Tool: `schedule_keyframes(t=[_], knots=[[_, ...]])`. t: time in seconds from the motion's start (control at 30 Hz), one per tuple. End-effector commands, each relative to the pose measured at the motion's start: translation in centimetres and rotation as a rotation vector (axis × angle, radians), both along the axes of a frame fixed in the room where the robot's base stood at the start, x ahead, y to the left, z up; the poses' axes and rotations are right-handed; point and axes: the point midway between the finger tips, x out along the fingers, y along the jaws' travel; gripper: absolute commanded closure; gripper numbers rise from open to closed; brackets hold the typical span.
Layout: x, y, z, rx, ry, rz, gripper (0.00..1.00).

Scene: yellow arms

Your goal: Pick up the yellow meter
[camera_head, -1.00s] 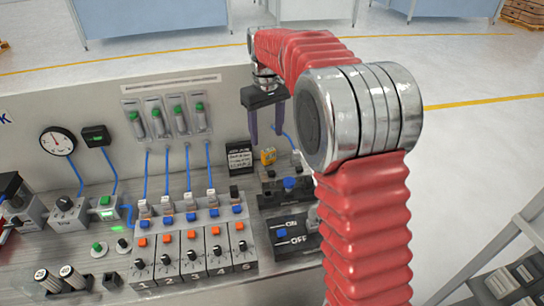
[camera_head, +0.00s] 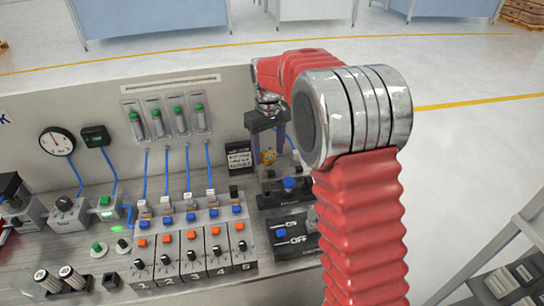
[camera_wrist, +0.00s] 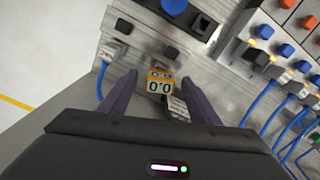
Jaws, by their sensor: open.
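The yellow meter (camera_wrist: 160,82) is a small yellow block with a dark "0.0" display. It sits between the two purple fingers of my gripper (camera_wrist: 160,88) in the wrist view, with a gap on each side. In the head view the meter (camera_head: 269,157) shows at the back right of the bench panel, with my gripper (camera_head: 267,146) over it, one finger to each side. My gripper is open and does not visibly touch the meter.
A black label plate (camera_head: 238,157) stands just left of the meter. A blue-knobbed block (camera_head: 289,185) and an ON/OFF switch box (camera_head: 290,233) are in front. A connector with a blue cable (camera_wrist: 114,49) is close to one finger.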

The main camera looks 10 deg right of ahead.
Motion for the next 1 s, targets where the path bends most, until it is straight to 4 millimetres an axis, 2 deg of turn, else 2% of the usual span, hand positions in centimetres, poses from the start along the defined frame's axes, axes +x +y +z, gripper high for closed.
schedule_keyframes(t=[0.1, 0.2, 0.7, 1.0], knots=[[0.0, 0.0, -1.3, 0.0, 0.001, 0.0, 0.44], [0.0, 0.0, -1.8, 0.0, 0.0, 0.0, 0.44], [0.0, 0.0, -1.7, 0.0, -0.001, 0.0, 0.44], [0.0, 0.0, -1.7, 0.0, -0.001, 0.0, 0.63]])
